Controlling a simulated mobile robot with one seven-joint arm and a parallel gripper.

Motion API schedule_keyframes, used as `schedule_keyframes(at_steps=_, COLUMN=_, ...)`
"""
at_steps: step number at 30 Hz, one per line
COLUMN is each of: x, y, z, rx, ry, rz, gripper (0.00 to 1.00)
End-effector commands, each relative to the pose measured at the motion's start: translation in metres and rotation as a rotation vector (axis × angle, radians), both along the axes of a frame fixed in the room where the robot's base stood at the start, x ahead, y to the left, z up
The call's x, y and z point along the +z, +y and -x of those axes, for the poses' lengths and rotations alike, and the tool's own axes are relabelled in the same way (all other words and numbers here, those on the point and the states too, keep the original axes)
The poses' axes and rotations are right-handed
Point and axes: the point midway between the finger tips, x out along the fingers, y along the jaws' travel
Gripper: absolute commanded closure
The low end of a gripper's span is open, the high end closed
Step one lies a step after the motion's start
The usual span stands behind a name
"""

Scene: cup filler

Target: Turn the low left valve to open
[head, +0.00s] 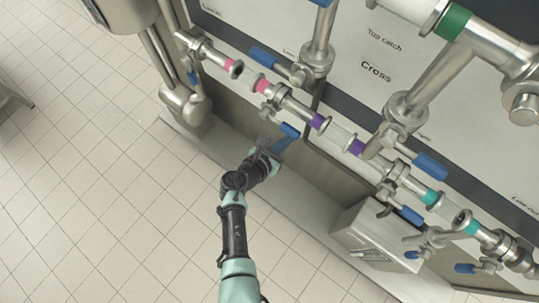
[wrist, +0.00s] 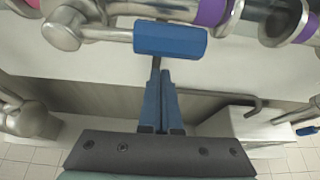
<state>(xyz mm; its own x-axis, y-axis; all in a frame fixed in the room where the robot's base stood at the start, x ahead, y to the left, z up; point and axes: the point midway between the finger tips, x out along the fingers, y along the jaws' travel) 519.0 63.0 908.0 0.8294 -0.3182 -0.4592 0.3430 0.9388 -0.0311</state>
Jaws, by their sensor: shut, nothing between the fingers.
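A valve with a blue handle (head: 289,130) sits on the lower pipe, between the pink and purple bands, above the end of my arm in the head view. In the wrist view the blue handle (wrist: 170,40) lies crosswise on a metal stem at the top centre. My gripper (head: 280,145) is just below this handle. In the wrist view my gripper's blue fingers (wrist: 164,78) are together, with nothing seen between them, and their tips point up at the handle's underside. I cannot tell whether the tips touch it. No label reading low left is legible.
Another blue handle (head: 265,56) is up and left, and one (head: 430,165) is to the right. A metal box (head: 372,238) stands at the lower right. Steel pipes run diagonally across the panel. The tiled floor (head: 90,170) on the left is clear.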

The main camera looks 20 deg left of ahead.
Motion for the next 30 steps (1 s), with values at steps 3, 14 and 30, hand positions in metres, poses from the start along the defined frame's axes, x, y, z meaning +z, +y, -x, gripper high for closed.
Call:
schedule_keyframes(at_steps=3, x=0.012, y=0.008, z=0.021, rx=0.002, ry=0.001, rz=0.000, gripper=1.00)
schedule_keyframes(at_steps=14, x=0.038, y=0.026, z=0.073, rx=0.001, ry=0.003, rz=-0.001, gripper=1.00)
schedule_keyframes(at_steps=30, x=0.044, y=0.030, z=0.085, rx=-0.001, ry=0.003, rz=0.000, gripper=1.00)
